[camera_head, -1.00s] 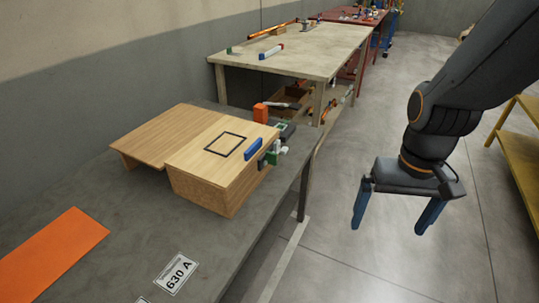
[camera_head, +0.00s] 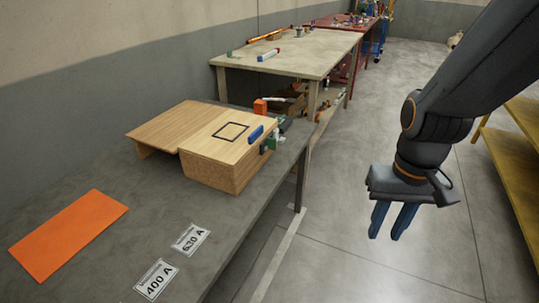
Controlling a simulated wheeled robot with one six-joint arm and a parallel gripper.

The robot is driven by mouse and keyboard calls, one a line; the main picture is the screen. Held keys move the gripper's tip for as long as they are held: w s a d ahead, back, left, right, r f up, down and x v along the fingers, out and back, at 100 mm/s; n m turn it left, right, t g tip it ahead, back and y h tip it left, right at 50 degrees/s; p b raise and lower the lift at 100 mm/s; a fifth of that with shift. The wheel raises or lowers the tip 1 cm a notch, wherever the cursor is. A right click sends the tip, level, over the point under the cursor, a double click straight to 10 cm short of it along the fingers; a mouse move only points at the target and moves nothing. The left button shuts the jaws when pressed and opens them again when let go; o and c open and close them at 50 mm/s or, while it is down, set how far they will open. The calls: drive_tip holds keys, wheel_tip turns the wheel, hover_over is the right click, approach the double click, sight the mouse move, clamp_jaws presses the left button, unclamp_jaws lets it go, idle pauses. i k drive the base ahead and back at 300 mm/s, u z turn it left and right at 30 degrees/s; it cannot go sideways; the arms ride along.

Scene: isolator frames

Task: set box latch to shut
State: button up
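The light wooden box (camera_head: 212,171) stands on the grey bench, with a black square outline and a blue handle (camera_head: 256,134) on its top. A small green and dark grey fitting (camera_head: 269,144), which looks like the latch, sits on the box's right side. It is too small to tell whether it is shut. My gripper (camera_head: 386,236) hangs over the floor to the right of the bench, well apart from the box. Its blue fingers point down, with a narrow gap between them and nothing held.
A flat wooden panel (camera_head: 160,130) adjoins the box on the left. An orange sheet (camera_head: 68,234) and labels (camera_head: 190,240) lie on the grey bench (camera_head: 105,185). An orange block (camera_head: 260,107) stands behind the box. A yellow rack (camera_head: 515,160) is at right. The floor between is clear.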

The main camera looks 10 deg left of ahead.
sight(271, 143)
drive_tip(key=z, duration=0.5)
drive_tip(key=i, duration=1)
drive_tip(key=u, duration=0.6)
